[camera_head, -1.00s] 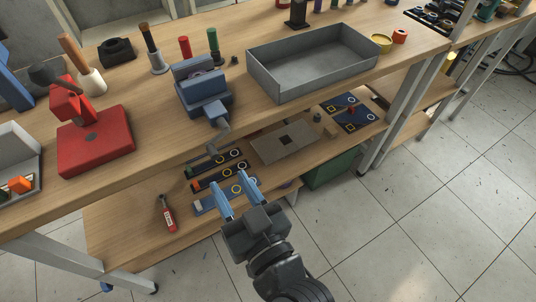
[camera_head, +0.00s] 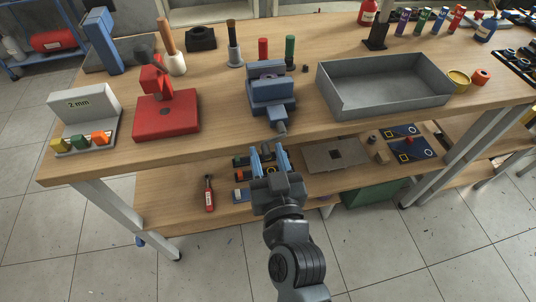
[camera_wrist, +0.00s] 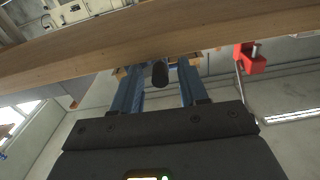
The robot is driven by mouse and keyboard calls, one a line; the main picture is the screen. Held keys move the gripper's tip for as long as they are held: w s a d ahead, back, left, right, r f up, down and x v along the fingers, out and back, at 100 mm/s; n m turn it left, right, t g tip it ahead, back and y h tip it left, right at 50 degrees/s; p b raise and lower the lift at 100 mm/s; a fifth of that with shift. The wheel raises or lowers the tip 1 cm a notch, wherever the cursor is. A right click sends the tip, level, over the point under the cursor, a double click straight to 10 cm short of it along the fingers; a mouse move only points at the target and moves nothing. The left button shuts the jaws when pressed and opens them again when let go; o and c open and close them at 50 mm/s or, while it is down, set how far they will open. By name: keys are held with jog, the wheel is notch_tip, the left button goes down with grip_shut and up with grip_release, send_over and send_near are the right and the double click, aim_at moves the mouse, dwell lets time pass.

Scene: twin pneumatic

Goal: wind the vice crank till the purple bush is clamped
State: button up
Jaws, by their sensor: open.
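The blue-grey vice (camera_head: 272,97) stands at the front edge of the bench. Its crank (camera_head: 281,129) hangs off the front, over the edge. A small purplish patch between the vice jaws may be the purple bush, but it is too small to tell whether it is clamped. My gripper (camera_head: 269,148), with two blue fingers, is open just below and in front of the crank. In the wrist view, a dark rounded knob (camera_wrist: 160,74), which looks like the crank's handle, shows between the open fingers (camera_wrist: 158,66). I cannot tell whether they touch it.
The wooden bench edge (camera_wrist: 160,38) crosses close above my fingers. A red press (camera_head: 166,115) stands left of the vice and a grey tray (camera_head: 385,100) right of it. The lower shelf (camera_head: 165,200) holds a red-handled tool (camera_head: 209,194) and dark panels.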

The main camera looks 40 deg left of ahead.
grip_shut()
jog(key=shift+f, duration=0.1)
jog(key=n+b, duration=0.1)
jog(key=b, duration=0.2)
jog(key=shift+w+d+f+n, duration=0.1)
jog(key=shift+f+n, duration=0.15)
jog(key=shift+n, duration=0.15)
grip_release()
dwell(0.3)
